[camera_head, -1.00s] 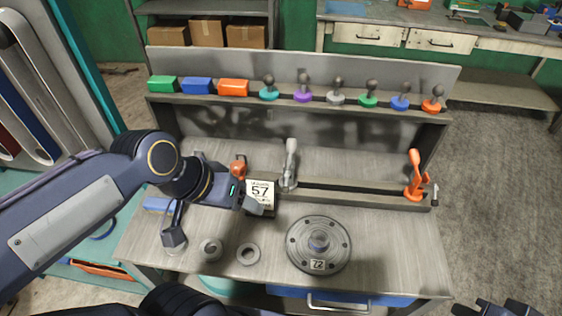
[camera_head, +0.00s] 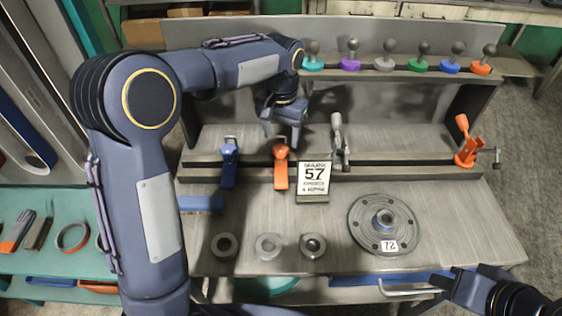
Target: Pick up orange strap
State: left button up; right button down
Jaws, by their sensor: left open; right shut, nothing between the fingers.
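No strap is plainly recognisable. An orange ring-shaped item (camera_head: 72,237) lies on the teal bench at the left; I cannot tell if it is a strap. An orange clamp-like piece (camera_head: 281,168) stands on the workbench rail beside a blue one (camera_head: 229,164). Another orange clamp (camera_head: 466,145) is at the rail's right end. My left gripper (camera_head: 283,128) is open and empty, pointing down behind and above the middle orange piece. My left arm hides the shelf's left part, where an orange block showed earlier. My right gripper (camera_head: 450,285) is shut and empty at the lower right.
A "57" sign (camera_head: 314,178) stands by the rail, near a grey clamp (camera_head: 339,140). A flanged disc (camera_head: 360,230) and three metal rings (camera_head: 268,246) lie in front. Several coloured knobs (camera_head: 383,60) line the shelf. The bench's front right is clear.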

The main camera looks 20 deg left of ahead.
aim_at(281, 147)
pick_arm(q)
notch_tip(281, 147, down, 6)
jog(key=shift+s+f, duration=0.1)
jog(key=c, duration=1)
